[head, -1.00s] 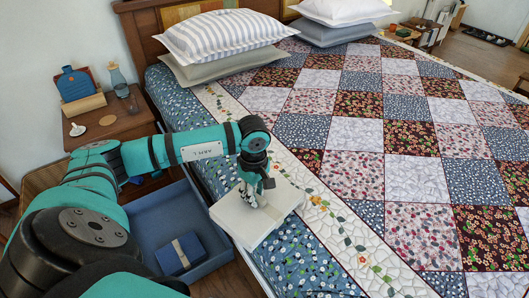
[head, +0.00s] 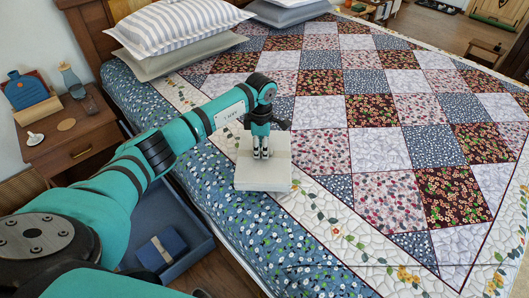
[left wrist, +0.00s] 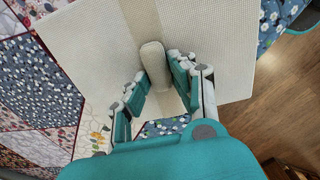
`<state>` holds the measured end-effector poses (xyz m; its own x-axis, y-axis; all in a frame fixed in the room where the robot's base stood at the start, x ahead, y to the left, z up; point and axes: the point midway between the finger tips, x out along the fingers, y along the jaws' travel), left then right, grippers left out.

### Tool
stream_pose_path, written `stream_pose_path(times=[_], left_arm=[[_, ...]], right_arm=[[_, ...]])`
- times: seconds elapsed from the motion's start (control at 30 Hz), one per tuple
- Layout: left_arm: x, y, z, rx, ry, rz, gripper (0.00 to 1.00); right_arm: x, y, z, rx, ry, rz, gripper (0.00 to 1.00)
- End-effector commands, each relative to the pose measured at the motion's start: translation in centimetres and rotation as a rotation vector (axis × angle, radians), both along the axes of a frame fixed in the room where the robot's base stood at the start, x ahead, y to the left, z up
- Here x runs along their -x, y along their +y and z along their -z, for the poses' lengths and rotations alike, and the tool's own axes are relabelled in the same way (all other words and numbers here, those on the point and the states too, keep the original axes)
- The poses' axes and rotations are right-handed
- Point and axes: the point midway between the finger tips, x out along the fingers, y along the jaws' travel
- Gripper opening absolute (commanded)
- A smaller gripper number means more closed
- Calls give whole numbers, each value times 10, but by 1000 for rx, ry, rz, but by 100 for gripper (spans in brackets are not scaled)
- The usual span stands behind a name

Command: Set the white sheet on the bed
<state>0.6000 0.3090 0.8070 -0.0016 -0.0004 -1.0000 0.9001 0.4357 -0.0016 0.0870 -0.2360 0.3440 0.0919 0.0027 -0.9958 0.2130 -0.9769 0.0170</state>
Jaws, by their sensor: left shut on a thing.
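The white sheet (head: 263,180) is a folded square bundle with a beige band around its middle. My left gripper (head: 262,156) points down and is shut on it. In the left wrist view the sheet (left wrist: 215,50) fills the upper part, and the fingers (left wrist: 157,88) are on either side of the beige band's raised part. The sheet is over the near left side of the bed (head: 330,150), above the quilt's floral border. I cannot tell whether it touches the bed. My right gripper is not in view.
A striped pillow (head: 180,25) and grey pillows lie at the headboard. A wooden nightstand (head: 75,130) holds small objects. The quilt's middle is clear.

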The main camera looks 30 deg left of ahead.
Motion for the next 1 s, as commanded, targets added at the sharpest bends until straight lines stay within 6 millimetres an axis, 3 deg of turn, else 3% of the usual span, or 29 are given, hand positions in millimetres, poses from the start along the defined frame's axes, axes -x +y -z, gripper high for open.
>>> stream_pose_path(times=[0.17,0.43,0.83,0.87,1.0], left_arm=[[-11,-7,0,1,-3,1,0],[-11,-7,33,0,-1,0,0],[-12,-7,40,0,-3,2,0],[-11,-7,39,-2,-1,1,27],[-11,-7,39,-1,0,1,46]], right_arm=[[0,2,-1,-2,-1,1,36],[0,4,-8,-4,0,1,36],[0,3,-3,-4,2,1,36],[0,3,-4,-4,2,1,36],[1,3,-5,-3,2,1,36]])
